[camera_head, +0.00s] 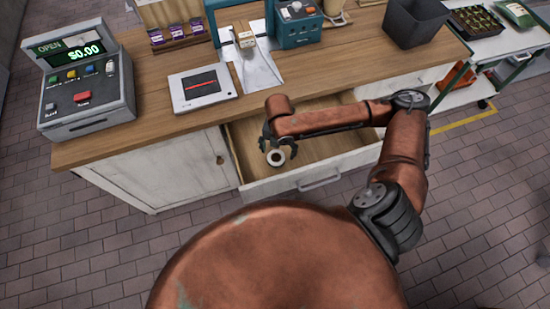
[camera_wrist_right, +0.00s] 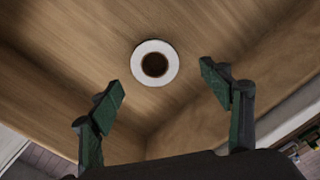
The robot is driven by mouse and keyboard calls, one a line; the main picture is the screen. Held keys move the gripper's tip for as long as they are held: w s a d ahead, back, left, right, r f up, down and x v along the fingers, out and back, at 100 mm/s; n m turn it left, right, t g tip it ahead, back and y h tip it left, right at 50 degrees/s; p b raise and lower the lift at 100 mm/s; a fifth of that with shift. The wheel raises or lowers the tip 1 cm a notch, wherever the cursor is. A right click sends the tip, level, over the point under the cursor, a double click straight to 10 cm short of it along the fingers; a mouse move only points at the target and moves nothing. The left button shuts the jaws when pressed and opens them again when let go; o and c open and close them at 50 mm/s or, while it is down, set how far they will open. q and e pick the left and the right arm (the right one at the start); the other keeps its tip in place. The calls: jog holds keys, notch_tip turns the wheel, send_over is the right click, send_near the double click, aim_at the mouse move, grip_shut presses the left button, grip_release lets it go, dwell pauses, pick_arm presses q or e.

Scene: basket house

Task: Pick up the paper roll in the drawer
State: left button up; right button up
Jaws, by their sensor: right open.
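The paper roll (camera_head: 276,158) is a small white ring with a dark brown core, in the open wooden drawer (camera_head: 310,178) near its left end. In the right wrist view the roll (camera_wrist_right: 155,63) is seen from its end, with the core facing the camera. My right gripper (camera_head: 278,145) is over the drawer, right at the roll in the head view. In the right wrist view its two green-padded fingers (camera_wrist_right: 163,90) are spread wide, with the roll beyond and between them and nothing held. My left gripper is not in view.
The drawer's front panel (camera_head: 310,179) and side walls rise around the roll. Above is the counter (camera_head: 150,131) with a cash register (camera_head: 85,85), a white scanner pad (camera_head: 203,87) and a teal machine (camera_head: 297,22). A dark bin (camera_head: 413,22) stands at the right.

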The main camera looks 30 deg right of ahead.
aim_at(276, 157)
jog(key=f, duration=0.1)
jog(key=f+b, duration=0.1)
jog(key=f, duration=0.3)
jog(key=shift+w+a+f, duration=0.1)
jog(key=shift+w, duration=0.25)
jog(key=shift+c, duration=0.3)
jog(key=c, duration=1.2)
